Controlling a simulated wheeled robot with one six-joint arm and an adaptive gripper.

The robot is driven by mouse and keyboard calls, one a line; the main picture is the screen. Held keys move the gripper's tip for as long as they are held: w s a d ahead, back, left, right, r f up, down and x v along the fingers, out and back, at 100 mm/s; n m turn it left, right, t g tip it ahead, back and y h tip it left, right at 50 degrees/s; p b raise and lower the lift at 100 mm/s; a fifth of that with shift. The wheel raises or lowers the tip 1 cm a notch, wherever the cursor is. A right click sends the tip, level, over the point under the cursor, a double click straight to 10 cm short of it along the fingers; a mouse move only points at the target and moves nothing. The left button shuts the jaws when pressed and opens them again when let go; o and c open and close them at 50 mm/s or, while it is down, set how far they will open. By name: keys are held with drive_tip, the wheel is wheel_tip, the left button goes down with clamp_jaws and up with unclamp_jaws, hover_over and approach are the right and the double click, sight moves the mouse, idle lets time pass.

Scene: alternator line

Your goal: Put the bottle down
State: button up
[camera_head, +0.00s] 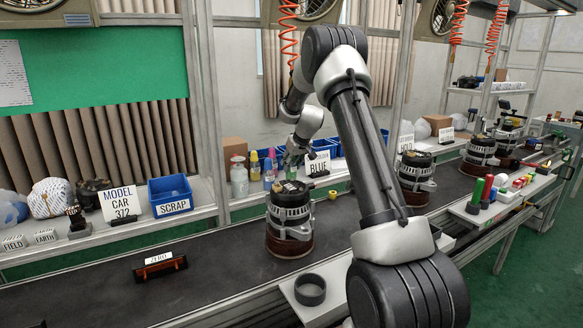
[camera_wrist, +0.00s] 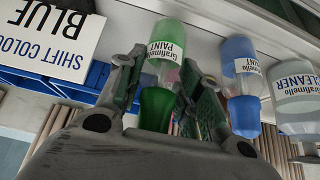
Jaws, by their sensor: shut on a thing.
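The paint bottle (camera_wrist: 167,42) is clear with a white label reading "Grafinello PAINT" and a green cap. It sits between the two green-padded fingers of my gripper (camera_wrist: 160,92), which is shut on it. In the wrist view the scene is upside down, and the bottle's base is over the pale shelf; I cannot tell whether it touches. In the head view my gripper (camera_head: 291,160) is at the back shelf, behind an alternator, and the held bottle is mostly hidden there.
A blue paint bottle (camera_wrist: 240,65) and a cleaner bottle (camera_wrist: 293,95) stand close beside the gripper. A "BLUE" sign (camera_wrist: 58,38) and blue bins (camera_wrist: 85,80) are on its other side. An alternator (camera_head: 290,215) stands on the conveyor (camera_head: 215,275) in front.

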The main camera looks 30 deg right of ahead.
drive_tip(key=shift+f, duration=0.75)
drive_tip(key=shift+f, duration=0.1)
drive_tip(key=o, duration=1.1)
drive_tip(key=shift+c, duration=0.2)
